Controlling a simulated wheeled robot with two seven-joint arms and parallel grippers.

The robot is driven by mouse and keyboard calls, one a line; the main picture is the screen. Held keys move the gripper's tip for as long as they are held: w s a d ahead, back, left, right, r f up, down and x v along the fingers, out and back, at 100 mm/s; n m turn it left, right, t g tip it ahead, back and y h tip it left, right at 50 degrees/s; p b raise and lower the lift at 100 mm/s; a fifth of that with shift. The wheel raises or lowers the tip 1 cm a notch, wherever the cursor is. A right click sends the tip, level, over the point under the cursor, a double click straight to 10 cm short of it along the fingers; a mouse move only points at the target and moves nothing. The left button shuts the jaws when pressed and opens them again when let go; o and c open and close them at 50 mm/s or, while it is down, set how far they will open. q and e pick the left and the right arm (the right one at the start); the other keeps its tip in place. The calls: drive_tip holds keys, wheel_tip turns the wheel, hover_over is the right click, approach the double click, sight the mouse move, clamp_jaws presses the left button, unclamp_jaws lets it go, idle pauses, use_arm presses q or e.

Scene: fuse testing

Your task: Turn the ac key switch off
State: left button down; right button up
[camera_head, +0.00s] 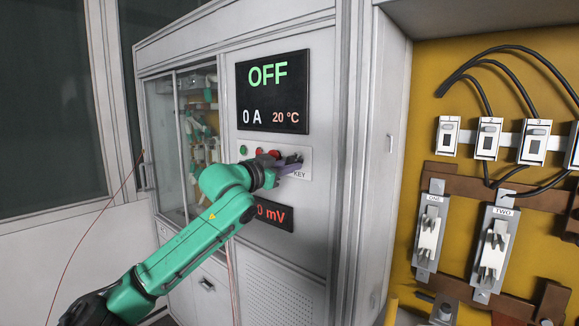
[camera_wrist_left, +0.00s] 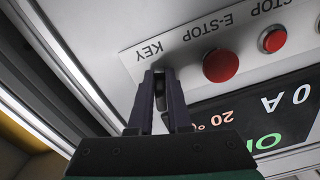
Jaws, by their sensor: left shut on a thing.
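The key switch (camera_wrist_left: 160,84) is a small dark knob beside the KEY label on a pale panel strip. In the left wrist view it sits between the two dark fingers of my left gripper (camera_wrist_left: 161,88), which is shut on it. In the head view my left gripper (camera_head: 291,164) reaches the right end of the button strip, and its fingers mostly hide the switch. The display (camera_head: 272,91) reads OFF, 0 A and 20 °C. My right gripper is not in view.
A red E-STOP button (camera_wrist_left: 220,65) and a smaller red STOP button (camera_wrist_left: 273,40) lie beside the key. A green button (camera_head: 243,150) is further left. A lower mV display (camera_head: 275,214) is partly hidden by my arm. An open fuse cabinet (camera_head: 430,70) stands right.

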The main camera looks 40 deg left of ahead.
use_arm(q)
drive_tip(key=shift+d+f+n, duration=0.15)
drive_tip(key=shift+d+n, duration=0.05)
drive_tip(key=shift+n, duration=1.6)
drive_tip(key=c, duration=0.9)
unclamp_jaws()
drive_tip(key=shift+o, duration=0.2)
drive_tip(key=shift+s+f, duration=0.1)
drive_tip(key=shift+s, duration=0.1)
drive_tip(key=s+b, duration=0.9)
drive_tip(key=s, duration=0.5)
drive_tip(key=shift+d+b, duration=0.15)
drive_tip(key=shift+b, duration=0.25)
